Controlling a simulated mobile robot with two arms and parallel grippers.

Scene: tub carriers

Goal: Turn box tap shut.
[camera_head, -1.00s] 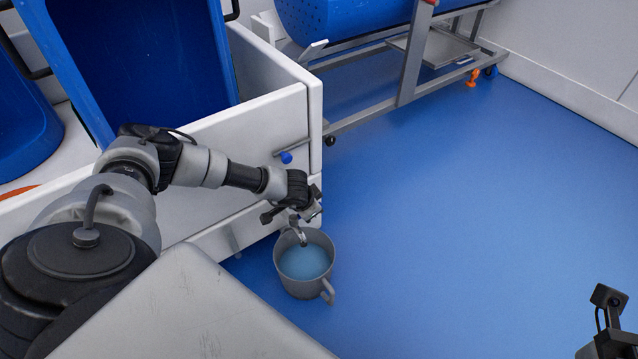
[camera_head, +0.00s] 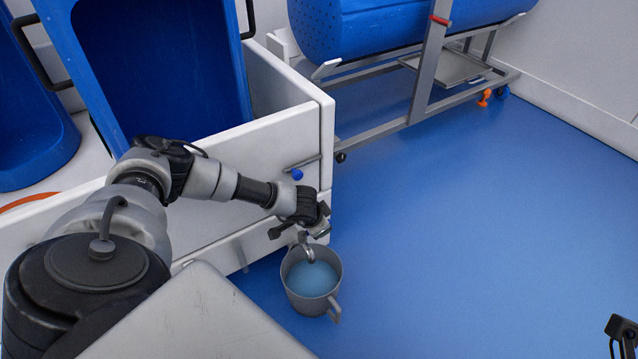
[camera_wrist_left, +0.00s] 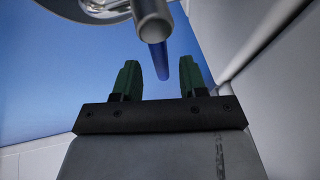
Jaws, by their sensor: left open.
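The tap on the white box shows a curved metal spout (camera_head: 308,250) above a grey bucket-like cup, low at the box's corner. In the left wrist view a metal pipe end (camera_wrist_left: 152,22) and a blue lever-like piece (camera_wrist_left: 160,60) show between my finger pads. My left gripper (camera_head: 303,231) is at the tap and hides much of it. In the left wrist view its green-padded fingers (camera_wrist_left: 160,80) are open, one on each side of the blue piece; contact cannot be told. Only a bit of my right gripper (camera_head: 621,330) shows at the lower right edge.
The cup (camera_head: 331,285) holds blue-tinted liquid and stands on the blue floor. The white box (camera_head: 268,140) carries a blue tub (camera_head: 160,70). A metal frame (camera_head: 428,75) stands behind. The floor at right is clear.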

